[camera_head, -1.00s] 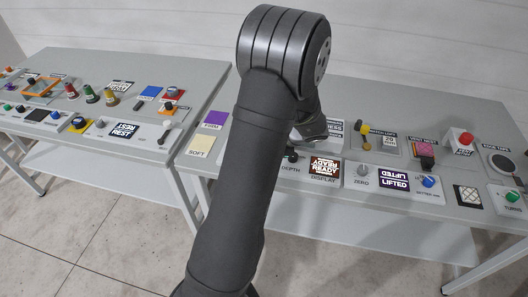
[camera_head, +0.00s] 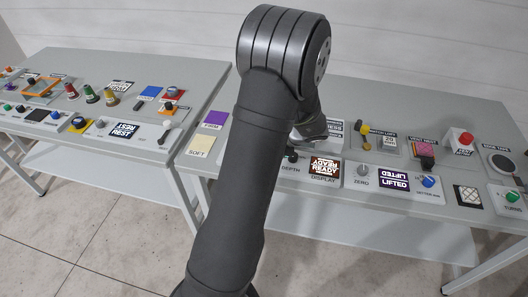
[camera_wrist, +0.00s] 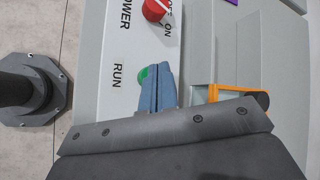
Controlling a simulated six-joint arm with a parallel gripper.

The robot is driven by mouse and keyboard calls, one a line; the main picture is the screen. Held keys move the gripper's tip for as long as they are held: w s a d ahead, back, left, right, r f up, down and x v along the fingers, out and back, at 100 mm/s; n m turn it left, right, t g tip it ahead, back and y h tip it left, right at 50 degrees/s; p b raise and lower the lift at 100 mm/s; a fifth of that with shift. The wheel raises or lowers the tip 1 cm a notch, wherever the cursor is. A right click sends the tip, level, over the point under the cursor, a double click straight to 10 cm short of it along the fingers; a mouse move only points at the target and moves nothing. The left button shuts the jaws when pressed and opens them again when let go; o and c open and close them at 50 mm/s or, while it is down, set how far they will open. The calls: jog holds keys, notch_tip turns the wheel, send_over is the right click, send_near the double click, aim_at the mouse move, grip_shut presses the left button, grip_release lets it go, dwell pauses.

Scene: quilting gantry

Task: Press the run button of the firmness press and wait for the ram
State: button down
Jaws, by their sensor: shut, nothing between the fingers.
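In the wrist view my gripper (camera_wrist: 156,76) is shut and empty, its two blue-grey fingers side by side. The fingertips are at the green run button (camera_wrist: 143,72) beside the word RUN on a pale panel (camera_wrist: 112,75). They cover part of the button; I cannot tell whether it is pressed down. A red power knob (camera_wrist: 154,10) with OFF and ON marks sits further up the panel. In the head view my arm hides the gripper, the button and most of the press. A dark display (camera_head: 324,168) there reads READY. The ram cannot be made out.
An orange-edged part (camera_wrist: 222,89) stands close to the right of the fingers. In the head view, a purple pad (camera_head: 215,118) and a cream SOFT pad (camera_head: 199,146) lie left of my arm. A zero knob (camera_head: 362,170) and a LIFTED display (camera_head: 394,181) are to the right.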

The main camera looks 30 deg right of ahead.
jog(key=shift+f, duration=0.45)
